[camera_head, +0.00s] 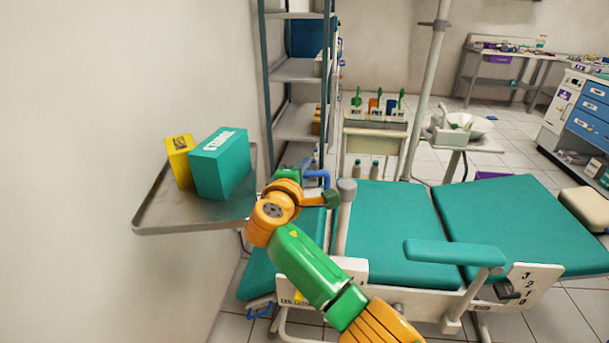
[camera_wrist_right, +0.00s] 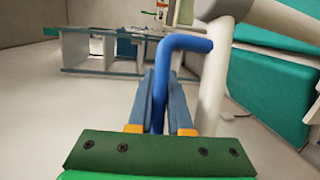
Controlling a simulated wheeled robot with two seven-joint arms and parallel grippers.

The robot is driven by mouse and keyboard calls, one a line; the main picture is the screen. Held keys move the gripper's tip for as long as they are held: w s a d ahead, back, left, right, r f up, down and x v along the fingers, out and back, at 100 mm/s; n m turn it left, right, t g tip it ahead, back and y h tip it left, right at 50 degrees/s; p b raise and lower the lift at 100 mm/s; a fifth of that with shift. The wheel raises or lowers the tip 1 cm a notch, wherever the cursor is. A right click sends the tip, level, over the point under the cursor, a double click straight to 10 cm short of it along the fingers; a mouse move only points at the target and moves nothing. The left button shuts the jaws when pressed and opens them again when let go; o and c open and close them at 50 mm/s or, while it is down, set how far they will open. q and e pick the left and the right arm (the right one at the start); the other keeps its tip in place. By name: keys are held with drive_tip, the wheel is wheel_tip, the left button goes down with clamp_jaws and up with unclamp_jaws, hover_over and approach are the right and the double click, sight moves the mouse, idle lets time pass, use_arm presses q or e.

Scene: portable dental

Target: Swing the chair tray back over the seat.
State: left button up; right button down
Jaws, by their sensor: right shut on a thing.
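The metal chair tray (camera_head: 160,219) is out to the left of the dental chair, close to the wall. A yellow box (camera_head: 178,162) and a teal box (camera_head: 220,165) stand on it. A blue handle (camera_head: 320,176) shows beside the pale post at the chair, and it also shows bent in the right wrist view (camera_wrist_right: 185,43). My right gripper (camera_wrist_right: 160,105) is shut on the blue handle, with one finger on each side. My right arm hides part of the tray's support. The teal chair seat (camera_head: 382,225) is bare. My left gripper is out of view.
A shelf rack (camera_head: 295,71) stands behind the tray. A small cart with tools (camera_head: 375,125) and a basin (camera_head: 468,124) are behind the chair. A teal armrest (camera_head: 447,252) sticks up at the chair's near side. The wall is close on the left.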

drive_tip(key=shift+w+r+m+h, duration=0.1)
drive_tip(key=shift+w+m+h, duration=0.1)
drive_tip(key=shift+m+h, duration=0.1)
idle(0.4)
drive_tip(key=c, duration=0.8)
unclamp_jaws()
drive_tip(key=shift+d, duration=0.1)
drive_tip(key=shift+c, duration=0.2)
drive_tip(key=v, duration=0.7)
